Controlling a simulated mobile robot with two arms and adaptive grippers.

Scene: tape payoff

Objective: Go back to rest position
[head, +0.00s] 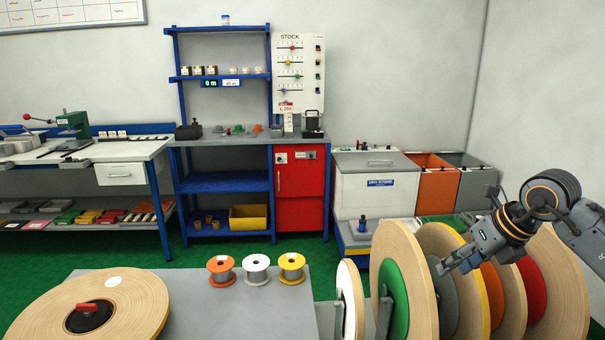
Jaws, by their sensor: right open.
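My right gripper (448,268) comes in from the right and is open. It is over the row of large upright tape reels, close to the reel with the grey centre (443,297); I cannot tell whether it touches. Nothing shows between its fingers. The reel with the green centre (394,300) stands just left of it. Reels with orange (493,292) and red (533,285) centres stand to the right, partly hidden by my arm. My left gripper is not in view.
A large reel (130,292) lies flat at the front left. Orange (221,268), white (257,268) and yellow (292,266) spools stand on the grey table (260,312). Behind are a blue shelf bench (225,182) and bins (432,185). The air above the spools is clear.

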